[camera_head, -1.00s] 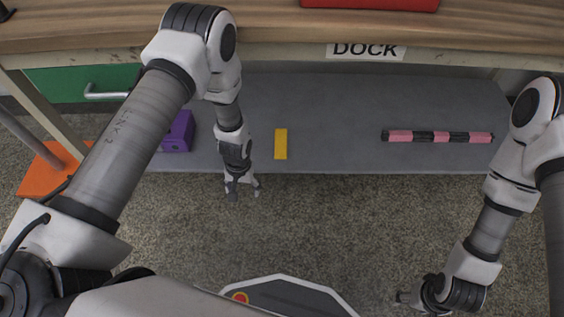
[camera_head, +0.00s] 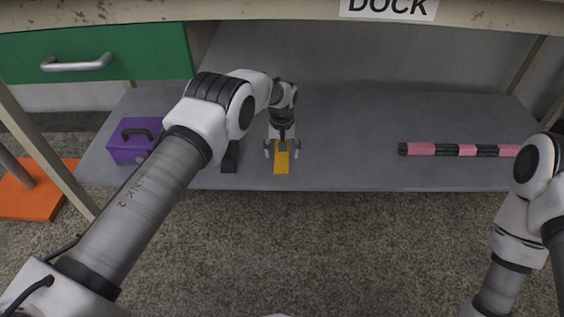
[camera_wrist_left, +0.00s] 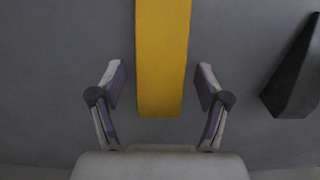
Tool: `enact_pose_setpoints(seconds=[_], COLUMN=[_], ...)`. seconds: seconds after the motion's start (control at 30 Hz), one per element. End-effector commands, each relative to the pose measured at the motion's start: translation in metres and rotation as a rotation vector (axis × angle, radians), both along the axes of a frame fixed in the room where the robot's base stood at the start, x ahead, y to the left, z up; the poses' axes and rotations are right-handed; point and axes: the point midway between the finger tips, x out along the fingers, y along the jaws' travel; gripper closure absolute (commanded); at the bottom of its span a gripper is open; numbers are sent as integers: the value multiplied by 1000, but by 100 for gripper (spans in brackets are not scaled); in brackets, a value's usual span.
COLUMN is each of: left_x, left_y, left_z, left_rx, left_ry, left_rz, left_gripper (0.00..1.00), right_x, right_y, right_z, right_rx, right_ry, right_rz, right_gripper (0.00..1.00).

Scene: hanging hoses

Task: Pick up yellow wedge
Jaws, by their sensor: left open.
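The yellow wedge (camera_head: 281,160) lies on the grey lower shelf (camera_head: 345,168) of the bench, near its front edge. In the left wrist view the wedge (camera_wrist_left: 161,60) runs down from the top edge and ends between my finger pads. My left gripper (camera_head: 282,150) is open above the wedge, one finger on each side. A gap shows between the wedge and each finger in the left wrist view (camera_wrist_left: 160,85). My right gripper is out of view; only part of its arm shows at the right.
A black wedge-shaped block (camera_head: 230,157) stands close beside the yellow wedge; it also shows in the left wrist view (camera_wrist_left: 296,75). A purple case (camera_head: 135,142) sits at the shelf's left. A pink and black striped bar (camera_head: 455,150) lies right. The benchtop edge (camera_head: 270,14) overhangs the shelf.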

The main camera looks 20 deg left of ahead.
Motion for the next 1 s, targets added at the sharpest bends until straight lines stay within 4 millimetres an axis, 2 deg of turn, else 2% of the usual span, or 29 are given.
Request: enact_pose_setpoints(seconds=[0.2, 0.4, 0.67, 0.77, 0.87, 1.0], left_x=[1, 0, 0, 1, 1, 1], left_y=[0, 0, 0, 0, 0, 0], left_z=[0, -1, -1, 6, 23, 59], left_rx=[0, 1, 0, 0, 0, 0], left_ry=[-2, -2, -1, -2, -3, -3], left_rz=[0, 0, 0, 0, 0, 0], left_gripper=[24, 92, 92, 92, 92, 92], right_x=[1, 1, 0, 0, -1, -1], right_y=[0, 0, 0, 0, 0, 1], right_z=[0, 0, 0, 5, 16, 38], right_rx=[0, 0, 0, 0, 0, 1], right_ry=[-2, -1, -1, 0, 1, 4], right_rz=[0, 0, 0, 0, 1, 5], right_gripper=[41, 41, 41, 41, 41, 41])
